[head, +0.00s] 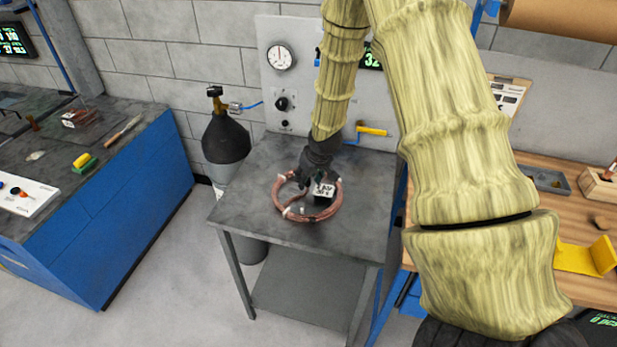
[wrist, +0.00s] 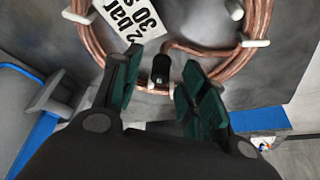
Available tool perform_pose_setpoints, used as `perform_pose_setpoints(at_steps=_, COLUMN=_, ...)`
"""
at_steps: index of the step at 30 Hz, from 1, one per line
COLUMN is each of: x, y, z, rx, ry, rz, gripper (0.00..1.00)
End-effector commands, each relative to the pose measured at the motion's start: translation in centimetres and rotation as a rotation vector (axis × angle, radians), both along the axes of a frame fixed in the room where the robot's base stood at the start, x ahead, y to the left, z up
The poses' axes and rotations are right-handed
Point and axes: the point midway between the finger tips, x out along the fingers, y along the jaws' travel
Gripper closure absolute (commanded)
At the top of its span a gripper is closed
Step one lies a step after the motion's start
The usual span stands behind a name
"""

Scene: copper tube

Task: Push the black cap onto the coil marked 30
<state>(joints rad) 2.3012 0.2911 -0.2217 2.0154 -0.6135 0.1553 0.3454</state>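The copper coil (head: 333,210) lies on the grey metal table, bound with white clips. A white tag on it (wrist: 130,18) reads "2 bar 30 s" in the wrist view. The black cap (wrist: 160,68) sits at a bent copper tube end, between my fingers; I cannot tell how far it is pushed on. My gripper (wrist: 161,74) is open, with one green-padded finger on each side of the cap and visible gaps to both. In the head view my gripper (head: 312,176) is low over the back of the coil, and the cap is not distinguishable.
The grey table (head: 245,205) has clear room left of the coil. A yellow-handled valve (head: 373,131) is on the panel behind. A dark gas cylinder (head: 226,140) stands at the table's left. A wooden bench with a yellow bracket (head: 590,258) is at right.

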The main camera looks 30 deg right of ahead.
Motion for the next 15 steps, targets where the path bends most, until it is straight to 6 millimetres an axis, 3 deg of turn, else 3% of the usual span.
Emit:
perform_pose_setpoints(at_steps=8, x=-0.1, y=0.0, z=0.4, rx=0.000, ry=0.000, rz=0.000, gripper=0.58)
perform_pose_setpoints(at_steps=15, x=-1.0, y=0.1, z=2.7, rx=0.001, ry=-0.003, rz=-0.001, gripper=0.58)
